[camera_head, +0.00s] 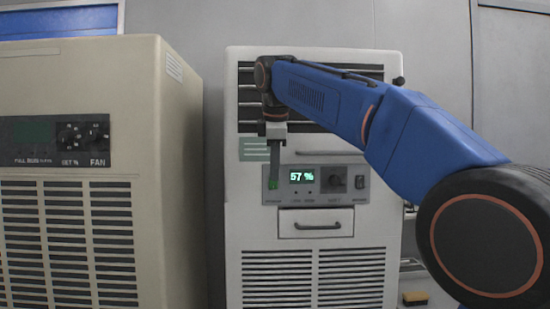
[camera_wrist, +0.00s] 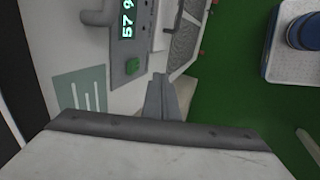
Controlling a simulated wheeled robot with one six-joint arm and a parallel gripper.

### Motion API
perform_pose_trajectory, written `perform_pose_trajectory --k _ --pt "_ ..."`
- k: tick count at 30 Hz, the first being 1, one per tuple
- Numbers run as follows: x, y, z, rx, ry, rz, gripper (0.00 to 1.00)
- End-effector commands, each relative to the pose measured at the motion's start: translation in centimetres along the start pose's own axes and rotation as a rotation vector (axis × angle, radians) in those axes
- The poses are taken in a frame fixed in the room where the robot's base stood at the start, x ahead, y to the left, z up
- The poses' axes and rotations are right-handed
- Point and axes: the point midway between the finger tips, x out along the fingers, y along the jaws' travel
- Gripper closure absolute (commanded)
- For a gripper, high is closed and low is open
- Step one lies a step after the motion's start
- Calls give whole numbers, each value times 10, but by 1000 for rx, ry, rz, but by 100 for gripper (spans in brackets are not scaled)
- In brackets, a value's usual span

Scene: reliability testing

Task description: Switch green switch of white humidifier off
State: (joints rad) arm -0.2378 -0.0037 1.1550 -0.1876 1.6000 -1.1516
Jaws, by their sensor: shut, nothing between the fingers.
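The white humidifier (camera_head: 313,235) stands upright in the middle of the head view. Its grey panel has a lit display (camera_head: 302,177) reading 57 % in green. The green switch (camera_head: 272,184) is at the panel's left end, partly hidden by my fingers. My gripper (camera_head: 274,176) is shut and empty, pointing down in front of the switch. In the wrist view my fingertips (camera_wrist: 159,78) appear just right of and below the switch, and I cannot tell whether they touch it.
A beige unit (camera_head: 90,170) with knobs stands close on the left. In the wrist view, green floor (camera_wrist: 225,75) and a white cart with a blue container (camera_wrist: 303,32) lie right.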

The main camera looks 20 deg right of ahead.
Motion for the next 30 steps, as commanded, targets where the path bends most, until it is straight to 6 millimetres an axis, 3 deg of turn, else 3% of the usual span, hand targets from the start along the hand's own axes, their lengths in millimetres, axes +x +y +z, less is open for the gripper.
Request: perform_pose_trajectory --k 7,19,30 --pt "25 2 0 1 0 -1 100" --pt "33 34 0 1 1 1 100" --pt "35 38 0 0 1 0 100"
